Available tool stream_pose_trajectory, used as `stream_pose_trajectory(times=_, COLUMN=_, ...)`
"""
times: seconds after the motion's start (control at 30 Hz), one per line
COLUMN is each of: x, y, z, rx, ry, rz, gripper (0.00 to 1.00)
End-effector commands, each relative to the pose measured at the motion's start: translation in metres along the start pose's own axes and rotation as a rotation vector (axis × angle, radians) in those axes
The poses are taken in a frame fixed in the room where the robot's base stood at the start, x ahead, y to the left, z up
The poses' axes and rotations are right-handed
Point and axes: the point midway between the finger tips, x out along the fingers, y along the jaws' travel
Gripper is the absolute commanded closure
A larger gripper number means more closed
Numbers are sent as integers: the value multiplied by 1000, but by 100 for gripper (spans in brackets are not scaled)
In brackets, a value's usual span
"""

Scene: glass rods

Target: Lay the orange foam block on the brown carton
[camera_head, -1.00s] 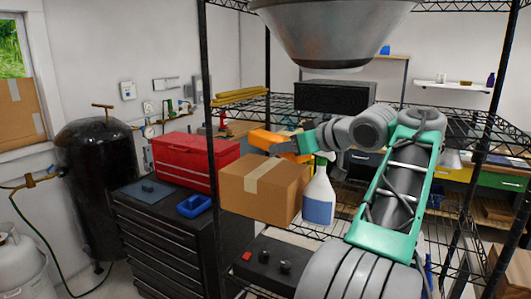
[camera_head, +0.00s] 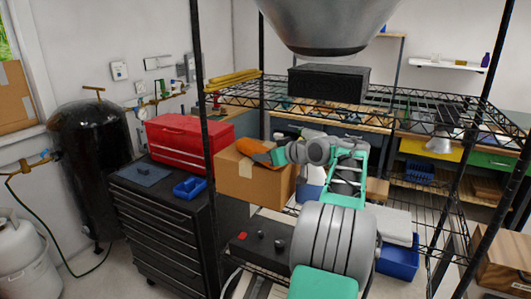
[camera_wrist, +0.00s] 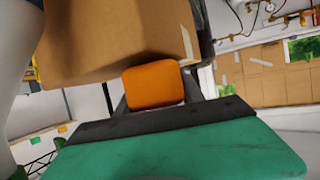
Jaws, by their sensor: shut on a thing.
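The orange foam block (camera_head: 252,150) is in my gripper (camera_head: 274,156), over the top of the brown carton (camera_head: 262,186) in the head view. The carton stands upright on a wire shelf, with a pale tape strip on it. In the wrist view the orange block (camera_wrist: 153,84) sits between the two dark fingers of my gripper (camera_wrist: 156,92), which are shut on it. The carton (camera_wrist: 115,38) fills the upper part of that view, right by the block. I cannot tell whether the block touches the carton.
A red toolbox (camera_head: 187,139) and a blue bin (camera_head: 190,187) sit on a dark drawer cabinet (camera_head: 160,235) at left. A black box (camera_head: 327,81) stands on the upper wire shelf (camera_head: 400,118). A black rack post (camera_head: 203,110) rises close to the carton's left.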

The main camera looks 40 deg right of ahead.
Motion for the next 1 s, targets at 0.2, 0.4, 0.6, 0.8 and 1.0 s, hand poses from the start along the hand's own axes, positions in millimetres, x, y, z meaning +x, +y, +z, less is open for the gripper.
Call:
stream_pose_trajectory(times=0.2, x=1, y=0, z=2, rx=-4, ry=2, rz=1, gripper=95)
stream_pose_trajectory(times=0.4, x=3, y=0, z=7, rx=-3, ry=2, rz=0, gripper=95)
stream_pose_trajectory(times=0.6, x=2, y=0, z=6, rx=-3, ry=2, rz=0, gripper=39)
stream_pose_trajectory(times=0.8, x=2, y=0, z=6, rx=-3, ry=2, rz=0, gripper=33)
stream_pose_trajectory(times=1.0, x=-1, y=0, z=-2, rx=-3, ry=2, rz=1, gripper=33)
